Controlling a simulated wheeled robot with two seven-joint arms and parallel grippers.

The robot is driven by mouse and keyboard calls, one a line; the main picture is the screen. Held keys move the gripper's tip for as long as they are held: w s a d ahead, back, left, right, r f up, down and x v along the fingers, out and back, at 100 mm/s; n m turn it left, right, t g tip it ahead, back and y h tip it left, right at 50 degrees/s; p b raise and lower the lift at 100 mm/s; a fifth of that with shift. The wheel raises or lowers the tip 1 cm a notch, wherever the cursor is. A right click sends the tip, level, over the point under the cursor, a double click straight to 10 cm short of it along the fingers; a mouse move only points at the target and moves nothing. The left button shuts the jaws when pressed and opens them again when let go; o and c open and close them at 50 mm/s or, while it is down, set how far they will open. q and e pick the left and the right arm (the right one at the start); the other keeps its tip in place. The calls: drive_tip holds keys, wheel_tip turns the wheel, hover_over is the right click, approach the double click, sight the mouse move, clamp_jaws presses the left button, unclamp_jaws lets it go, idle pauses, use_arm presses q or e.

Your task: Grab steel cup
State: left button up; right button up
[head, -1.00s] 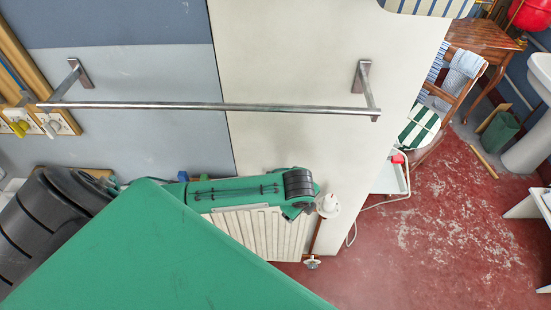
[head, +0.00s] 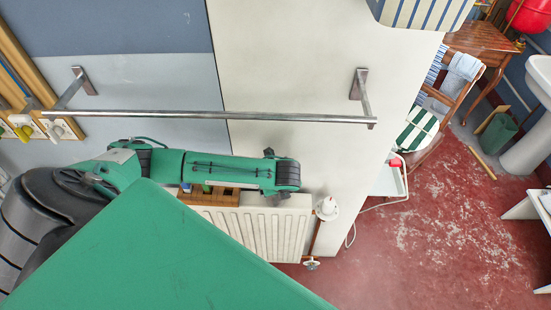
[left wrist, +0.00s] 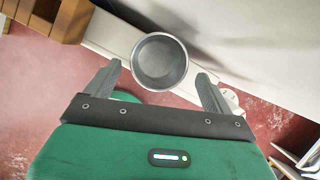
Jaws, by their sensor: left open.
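In the left wrist view a round steel cup (left wrist: 160,62) is seen from above, its dark inside facing the camera. It appears to stand on a white ledge. My left gripper (left wrist: 159,70) is open, with one finger on each side of the cup in the picture. A gap shows on both sides, and I cannot tell how far below the fingertips the cup is. My right gripper is in neither view.
A white radiator (head: 265,228) stands against the wall under my arm, with a wooden object (head: 222,195) on top. A metal rail (head: 200,115) crosses the wall above the arm. A white valve (head: 327,208) sits at the radiator's right. Red floor (head: 420,240) is open to the right.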

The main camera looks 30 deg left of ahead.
sight(273, 201)
use_arm(q)
drive_tip(key=shift+a+f, duration=0.1)
drive_tip(key=shift+f, duration=0.35)
drive_tip(key=shift+p+x, duration=0.95)
drive_tip(key=shift+x, duration=1.4)
drive_tip(key=shift+s, duration=0.1)
drive_tip(key=c, duration=1.1)
